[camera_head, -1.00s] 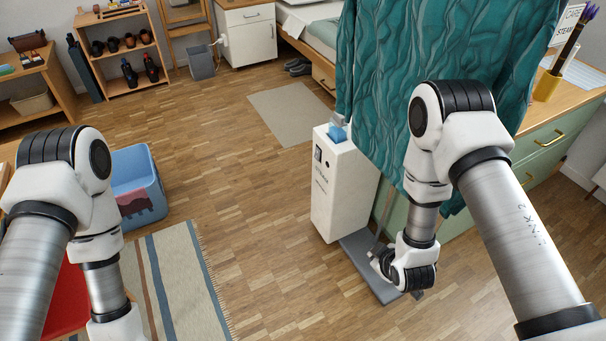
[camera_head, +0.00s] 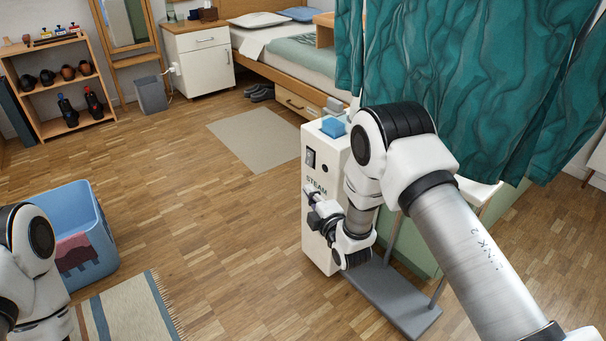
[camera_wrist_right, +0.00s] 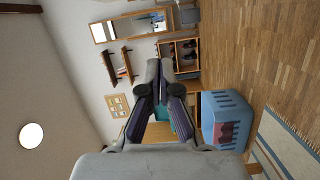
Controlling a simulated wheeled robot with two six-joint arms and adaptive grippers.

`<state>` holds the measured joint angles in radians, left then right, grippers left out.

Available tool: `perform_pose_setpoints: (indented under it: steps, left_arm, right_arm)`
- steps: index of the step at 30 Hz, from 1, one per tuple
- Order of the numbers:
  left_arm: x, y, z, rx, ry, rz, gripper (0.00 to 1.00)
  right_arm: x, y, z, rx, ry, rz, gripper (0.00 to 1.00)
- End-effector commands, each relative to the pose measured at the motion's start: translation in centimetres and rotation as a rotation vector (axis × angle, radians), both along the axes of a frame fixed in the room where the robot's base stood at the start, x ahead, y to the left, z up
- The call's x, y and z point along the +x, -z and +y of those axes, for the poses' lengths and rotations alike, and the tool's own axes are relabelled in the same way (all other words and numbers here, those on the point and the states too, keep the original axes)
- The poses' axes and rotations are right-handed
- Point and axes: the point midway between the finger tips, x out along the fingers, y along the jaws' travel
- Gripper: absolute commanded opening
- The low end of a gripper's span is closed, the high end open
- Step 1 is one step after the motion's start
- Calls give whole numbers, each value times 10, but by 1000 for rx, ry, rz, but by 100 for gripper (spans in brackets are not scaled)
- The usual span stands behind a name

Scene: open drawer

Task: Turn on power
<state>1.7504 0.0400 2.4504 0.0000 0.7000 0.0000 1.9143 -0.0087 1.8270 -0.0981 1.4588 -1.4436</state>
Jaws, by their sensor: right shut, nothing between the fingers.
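The white steamer (camera_head: 326,240), lettered STEAM, stands on the floor with a grey base plate (camera_head: 392,298). A dark switch panel (camera_head: 311,158) and a small round dark spot (camera_head: 323,168) sit high on its front face. My right gripper (camera_head: 310,194) is shut and empty, beside the steamer's front and below the switch panel. I cannot tell whether it touches the steamer. It partly hides the lettering. In the right wrist view its fingers (camera_wrist_right: 164,70) are together, pointing at the room, and the steamer is not seen. Only part of my left arm shows; its gripper is out of view.
A teal curtain-like cloth (camera_head: 455,75) hangs behind the steamer and my right arm. A blue item (camera_head: 333,127) lies on the steamer's top. A blue crate (camera_head: 75,235) and a striped rug (camera_head: 125,310) are at left. The wooden floor between is clear.

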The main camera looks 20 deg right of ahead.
Motion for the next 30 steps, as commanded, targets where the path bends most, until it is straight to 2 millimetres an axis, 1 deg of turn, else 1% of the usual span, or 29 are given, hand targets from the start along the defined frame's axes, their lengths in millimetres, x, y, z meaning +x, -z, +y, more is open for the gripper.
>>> perform_pose_setpoints:
  steps: [5,8,11,22,24,27,30]
  left_arm:
    - [0,1,0,0,0,0,40]
    - [0,5,0,0,0,0,40]
    - [0,12,0,0,0,0,40]
    - [0,47,0,0,0,0,40]
    - [0,53,0,0,0,0,40]
    - [0,59,0,0,0,0,40]
    - [0,61,0,0,0,0,40]
  right_arm:
    - [1,1,0,1,0,2,0]
    - [8,3,1,2,0,2,0]
    - [24,4,3,1,-1,-1,0]
    - [103,8,11,3,1,0,0]
    - [105,10,-7,5,6,3,0]
    - [110,10,-19,3,3,3,0]
    - [112,10,-25,3,2,4,0]
